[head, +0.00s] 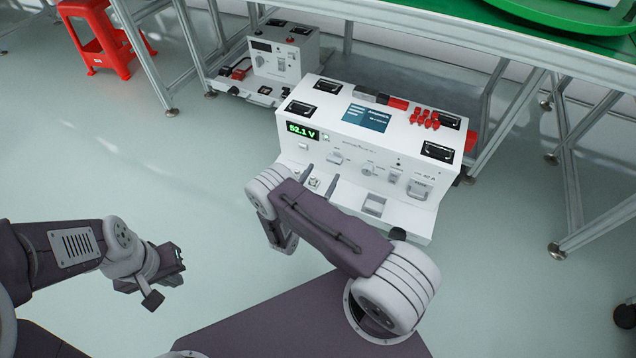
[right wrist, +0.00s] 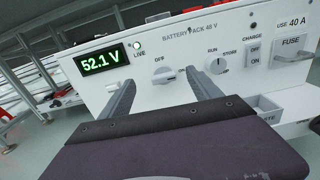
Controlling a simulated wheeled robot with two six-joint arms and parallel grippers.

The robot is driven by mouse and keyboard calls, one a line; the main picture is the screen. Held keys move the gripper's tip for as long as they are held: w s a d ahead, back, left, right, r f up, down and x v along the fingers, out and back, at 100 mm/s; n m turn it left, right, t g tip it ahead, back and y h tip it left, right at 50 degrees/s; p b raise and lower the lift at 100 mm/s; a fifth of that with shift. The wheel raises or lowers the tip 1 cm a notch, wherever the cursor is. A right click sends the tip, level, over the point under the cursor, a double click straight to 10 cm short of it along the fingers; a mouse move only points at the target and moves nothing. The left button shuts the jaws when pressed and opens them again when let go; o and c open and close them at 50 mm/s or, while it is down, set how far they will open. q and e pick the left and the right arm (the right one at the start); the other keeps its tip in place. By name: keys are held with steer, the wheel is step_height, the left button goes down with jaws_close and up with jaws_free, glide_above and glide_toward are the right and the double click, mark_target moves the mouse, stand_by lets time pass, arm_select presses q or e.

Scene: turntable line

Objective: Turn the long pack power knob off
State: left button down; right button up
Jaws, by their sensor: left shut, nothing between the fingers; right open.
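The long white battery pack (head: 350,145) stands on the floor. Its green display (right wrist: 103,60) reads 52.1 V, and the LIVE lamp (right wrist: 137,45) beside it looks lit. The grey power knob (right wrist: 167,74) is on its front, with an OFF label at its upper left; its handle lies near horizontal, tilted slightly. It also shows in the head view (head: 335,157). My right gripper (right wrist: 163,84) is open and empty, its fingers in front of the panel, one to each side of the knob in the picture; contact is not visible. My left gripper (head: 170,265) is shut and empty, away to the left.
The pack front also bears a RUN/STORE knob (right wrist: 222,63), a CHARGE switch (right wrist: 254,53) and a fuse holder (right wrist: 291,48). A smaller white unit (head: 284,55) stands behind. A green-topped table (head: 470,30) stands above. A red stool (head: 100,40) is far left. Floor at left is clear.

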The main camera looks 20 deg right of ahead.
mark_target(333, 161)
steer(key=w+d+f+b, duration=0.1)
steer(key=d+b, duration=0.1)
steer(key=w+d+f+b, duration=0.1)
steer(key=w+d, duration=0.1)
steer(key=w+d+f+b, duration=0.1)
steer(key=b, duration=0.1)
steer(key=shift+w+d+f+b, duration=0.2)
steer(key=shift+w+d+b, duration=0.1)
steer(key=shift+d+b, duration=0.1)
steer(key=shift+w+d+r, duration=0.2)
steer(key=shift+w+d, duration=0.15)
arm_select(q)
step_height(333, 161, down, 8)
steer(key=shift+r, duration=0.25)
arm_select(e)
steer(key=c, duration=1.4)
